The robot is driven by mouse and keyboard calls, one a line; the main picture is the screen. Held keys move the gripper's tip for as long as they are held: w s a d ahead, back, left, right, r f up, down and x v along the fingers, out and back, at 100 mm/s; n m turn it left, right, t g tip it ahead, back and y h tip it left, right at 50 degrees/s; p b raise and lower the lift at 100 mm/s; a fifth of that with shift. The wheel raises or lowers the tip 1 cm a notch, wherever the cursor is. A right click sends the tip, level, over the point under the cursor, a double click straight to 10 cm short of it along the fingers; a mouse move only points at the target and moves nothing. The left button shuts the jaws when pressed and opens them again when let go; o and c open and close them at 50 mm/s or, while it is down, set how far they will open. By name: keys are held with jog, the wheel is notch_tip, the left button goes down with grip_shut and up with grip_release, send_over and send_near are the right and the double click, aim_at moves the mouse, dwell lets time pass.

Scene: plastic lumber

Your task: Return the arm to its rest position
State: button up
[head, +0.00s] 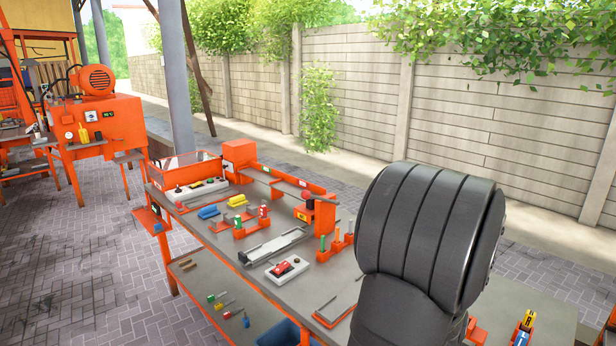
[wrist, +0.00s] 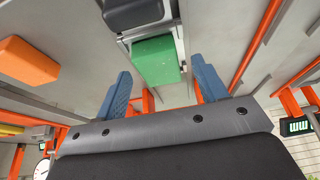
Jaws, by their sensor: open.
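My gripper (wrist: 160,92) shows in the wrist view with its two blue fingers spread wide apart. It is open. A green block (wrist: 155,60) lies beyond and between the fingertips, and I cannot tell whether anything touches it. In the head view a large dark ribbed part of my arm fills the right foreground. It hides part of the workbench (head: 232,240), and my gripper does not show there.
The bench carries a white box with a red switch (head: 288,268), an orange holder (head: 335,245) and several small tools. In the wrist view an orange block (wrist: 27,62) lies at left. An orange machine (head: 95,125) stands at far left, and a block wall (head: 340,90) runs behind.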

jog(key=shift+r, duration=0.15)
jog(key=v, duration=1.7)
jog(key=x, duration=1.7)
jog(key=shift+f, duration=0.25)
notch_tip(320, 180, up, 8)
jog(key=shift+w+f, duration=0.1)
jog(key=shift+f, duration=0.15)
jog(key=shift+r, duration=0.65)
jog(key=shift+o, duration=0.3)
